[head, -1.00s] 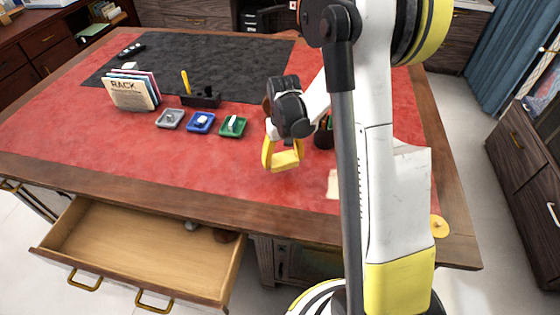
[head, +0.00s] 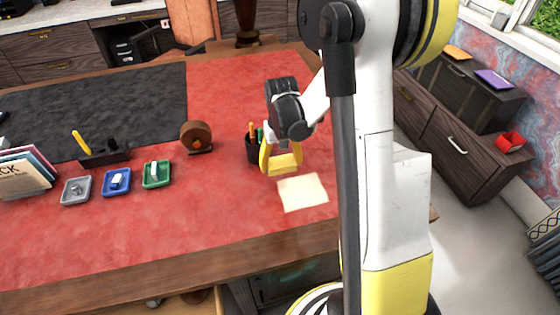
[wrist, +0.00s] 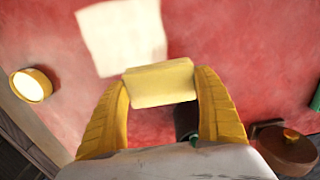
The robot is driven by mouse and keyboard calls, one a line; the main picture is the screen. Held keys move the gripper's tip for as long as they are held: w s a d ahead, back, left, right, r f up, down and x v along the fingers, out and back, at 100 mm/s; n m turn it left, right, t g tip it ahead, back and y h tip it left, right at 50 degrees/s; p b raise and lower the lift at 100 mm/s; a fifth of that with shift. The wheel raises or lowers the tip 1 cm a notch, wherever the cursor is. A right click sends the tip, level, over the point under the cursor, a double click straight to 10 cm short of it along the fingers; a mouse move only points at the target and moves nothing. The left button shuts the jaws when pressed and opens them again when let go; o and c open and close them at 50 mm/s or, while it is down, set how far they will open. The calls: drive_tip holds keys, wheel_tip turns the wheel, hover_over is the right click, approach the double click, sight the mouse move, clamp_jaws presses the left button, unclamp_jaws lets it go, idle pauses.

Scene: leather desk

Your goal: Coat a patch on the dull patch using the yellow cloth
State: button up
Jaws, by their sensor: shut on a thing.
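My gripper (head: 281,168) has yellow fingers and is shut on a yellow cloth (head: 284,163), a pale yellow block-like piece. The cloth spans between the two fingertips in the wrist view (wrist: 160,84). A pale cream square (head: 303,192), apparently the dull patch, lies on the red desk top just in front of and right of the gripper. In the wrist view the cream square (wrist: 122,35) lies beyond the cloth, up and to the left. The cloth seems held above the desk, apart from the square. A round yellow-rimmed tin (wrist: 31,85) with a pale top shows at left in the wrist view.
A dark pen cup (head: 254,150) stands close behind and left of my gripper. A round brown wooden object (head: 196,137) stands farther left. Green (head: 157,175), blue (head: 116,183) and grey (head: 76,191) trays lie left. Red desk surface (head: 215,220) before them is clear.

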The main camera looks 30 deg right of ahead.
sight(281, 180)
wheel_tip(281, 180, down, 6)
drive_tip(key=b, duration=0.3)
drive_tip(key=shift+b, duration=0.35)
drive_tip(key=shift+s, duration=0.1)
drive_tip(key=shift+c, duration=0.4)
drive_tip(key=s, duration=0.1)
drive_tip(key=s+a, duration=0.1)
drive_tip(key=s, duration=0.1)
drive_tip(key=shift+s+f+p, duration=0.1)
drive_tip(key=shift+p, duration=0.25)
drive_tip(key=shift+s, duration=0.45)
drive_tip(key=shift+w, duration=0.25)
drive_tip(key=w, duration=0.2)
drive_tip(key=shift+w+d, duration=0.3)
drive_tip(key=shift+d, duration=0.05)
drive_tip(key=shift+w+d+r, duration=0.2)
drive_tip(key=shift+w, duration=0.55)
drive_tip(key=r+p, duration=0.2)
drive_tip(key=r, duration=0.1)
drive_tip(key=shift+s+a+r, duration=0.1)
drive_tip(key=shift+s+r, duration=0.05)
drive_tip(key=shift+s, duration=0.05)
drive_tip(key=shift+w+r, duration=0.1)
drive_tip(key=shift+r, duration=0.2)
drive_tip(key=shift+r+p, duration=1.5)
drive_tip(key=shift+r, duration=0.45)
